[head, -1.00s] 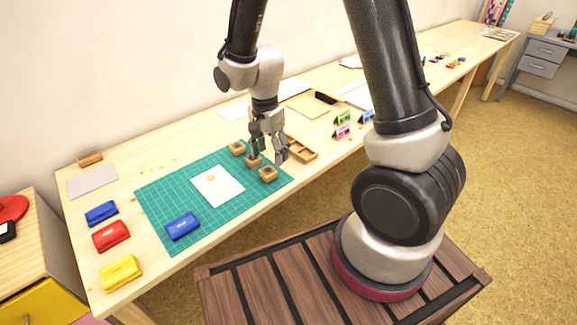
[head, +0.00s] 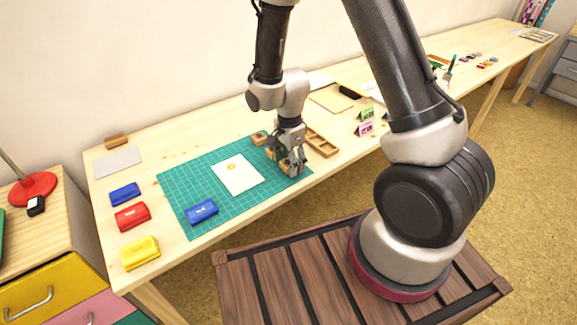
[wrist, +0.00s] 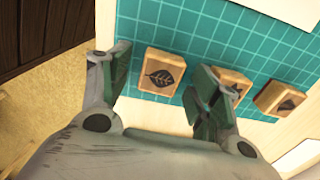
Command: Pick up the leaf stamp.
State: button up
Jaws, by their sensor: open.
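The leaf stamp (wrist: 161,72) is a wooden block with a dark leaf picture, on the green cutting mat (wrist: 195,28). In the wrist view it shows between the fingers of my open gripper (wrist: 158,85); I see no finger clearly touching it. In the head view my gripper (head: 292,168) points down over the mat's right end, and the leaf stamp (head: 285,168) is partly hidden by the fingers. A second wooden stamp (wrist: 236,80) is partly behind one finger. A third stamp (wrist: 278,99) lies further right in the wrist view.
A divided wooden tray (head: 322,143) stands right of my gripper. A white card (head: 238,175) and a blue inkpad (head: 202,212) lie on the mat. More blue, red (head: 132,217) and yellow (head: 140,252) inkpads stand left of it. The table's front edge is close.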

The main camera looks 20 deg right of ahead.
jog(key=c, duration=1)
jog(key=shift+r, duration=0.15)
notch_tip(320, 180, up, 10)
jog(key=shift+f, duration=0.1)
jog(key=shift+o, duration=0.8)
jog(key=shift+f, duration=0.1)
jog(key=shift+c, duration=0.5)
